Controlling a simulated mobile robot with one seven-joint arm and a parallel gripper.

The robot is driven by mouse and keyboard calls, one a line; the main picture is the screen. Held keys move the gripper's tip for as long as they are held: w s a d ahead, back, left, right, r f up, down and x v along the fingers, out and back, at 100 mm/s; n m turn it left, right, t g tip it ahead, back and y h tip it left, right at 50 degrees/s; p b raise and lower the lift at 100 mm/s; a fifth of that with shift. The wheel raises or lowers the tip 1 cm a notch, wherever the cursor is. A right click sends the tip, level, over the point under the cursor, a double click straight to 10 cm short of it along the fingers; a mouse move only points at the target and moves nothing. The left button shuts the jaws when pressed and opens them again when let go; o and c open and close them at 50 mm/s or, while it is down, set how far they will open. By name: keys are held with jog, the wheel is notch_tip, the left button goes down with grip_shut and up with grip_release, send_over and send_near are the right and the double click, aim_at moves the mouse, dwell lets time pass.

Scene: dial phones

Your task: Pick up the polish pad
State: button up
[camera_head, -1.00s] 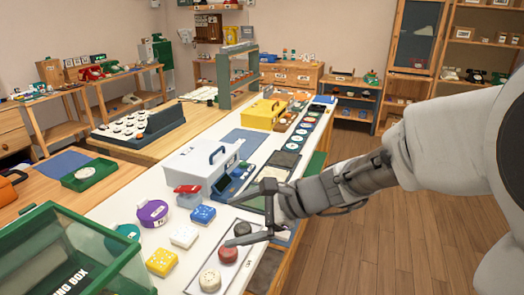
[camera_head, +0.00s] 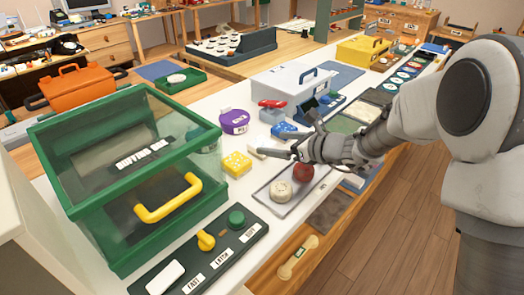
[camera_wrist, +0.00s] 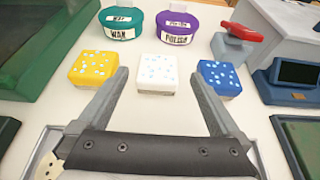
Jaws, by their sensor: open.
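My gripper (camera_wrist: 157,75) is open, its fingers pointing at a white speckled sponge pad (camera_wrist: 160,76) that sits between and just beyond the fingertips. In the head view my gripper (camera_head: 291,138) partly hides this pad (camera_head: 255,148). A yellow speckled pad (camera_wrist: 93,68) lies to its left and a blue one (camera_wrist: 219,78) to its right. Behind them stand a purple tin marked POLISH (camera_wrist: 177,27) and a teal tin marked WAX (camera_wrist: 120,24). No pad carries a readable polish label. Nothing is between the fingers.
A tray (camera_head: 262,196) holds a cream round pad (camera_head: 282,190) and a red round one (camera_head: 303,173), close to my gripper. A green clear-sided box (camera_head: 55,165) stands left. A red-handled device (camera_wrist: 237,38) and a white case (camera_head: 280,83) stand behind right.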

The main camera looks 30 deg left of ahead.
aim_at(264, 144)
jog(key=shift+x, duration=0.9)
jog(key=b+x, duration=0.1)
jog(key=x, duration=0.4)
jog(key=shift+s+d+f+b, duration=0.1)
jog(key=shift+s+f+b, duration=0.15)
jog(key=shift+f+b, duration=0.15)
jog(key=shift+w, duration=0.15)
jog(key=shift+c, duration=0.3)
jog(key=shift+r, duration=0.1)
jog(key=c, duration=1.2)
